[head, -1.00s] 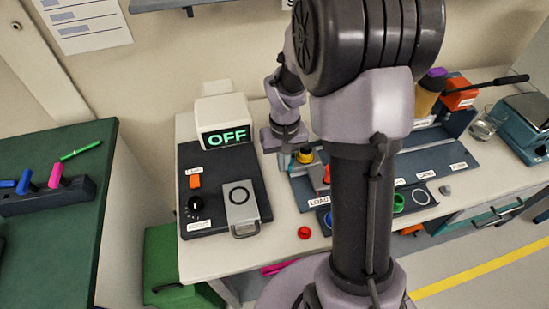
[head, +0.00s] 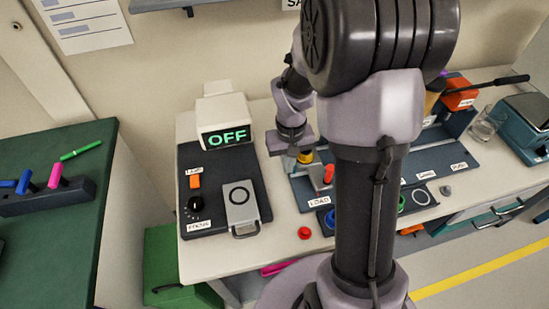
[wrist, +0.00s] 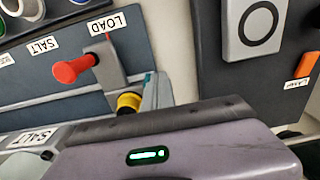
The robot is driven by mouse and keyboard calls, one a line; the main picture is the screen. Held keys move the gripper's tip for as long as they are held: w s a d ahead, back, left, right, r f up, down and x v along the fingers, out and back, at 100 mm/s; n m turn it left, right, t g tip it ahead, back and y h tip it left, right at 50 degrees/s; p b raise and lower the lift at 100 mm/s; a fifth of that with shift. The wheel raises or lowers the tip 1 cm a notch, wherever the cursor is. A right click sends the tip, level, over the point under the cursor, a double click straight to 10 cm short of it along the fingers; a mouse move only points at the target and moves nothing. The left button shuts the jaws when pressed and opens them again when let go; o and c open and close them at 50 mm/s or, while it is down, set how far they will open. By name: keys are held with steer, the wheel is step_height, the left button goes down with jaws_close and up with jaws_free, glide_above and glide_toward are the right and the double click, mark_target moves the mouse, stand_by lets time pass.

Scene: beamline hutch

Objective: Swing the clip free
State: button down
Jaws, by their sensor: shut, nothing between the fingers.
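The clip appears to be a flat grey arm with a red knob (wrist: 75,68) at the LOAD label; the knob also shows in the head view (head: 328,172). A yellow knob with a dark top (wrist: 130,101) sits beside it, partly covered by my gripper. My gripper (wrist: 155,88) is shut and empty, low over the board beside the yellow knob and the grey arm. A gap shows between its fingertips and the grey arm in the wrist view. In the head view my gripper (head: 291,160) is left of the red knob, fingertips partly hidden.
A dark panel (head: 258,190) with an orange switch, a black dial and a grey plate lies to the left. A box reading OFF (head: 226,135) stands behind it. A red button (head: 305,233) is on the bench's front. My arm hides part of the labelled board.

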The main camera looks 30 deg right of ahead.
steer(key=shift+s+d, duration=0.3)
steer(key=shift+d, duration=0.1)
step_height(320, 180, up, 7)
steer(key=a+p, duration=0.1)
steer(key=p, duration=0.4)
steer(key=shift+w+p, duration=0.15)
steer(key=shift+p, duration=0.2)
steer(key=shift+a+r, duration=0.1)
steer(key=shift+a, duration=0.05)
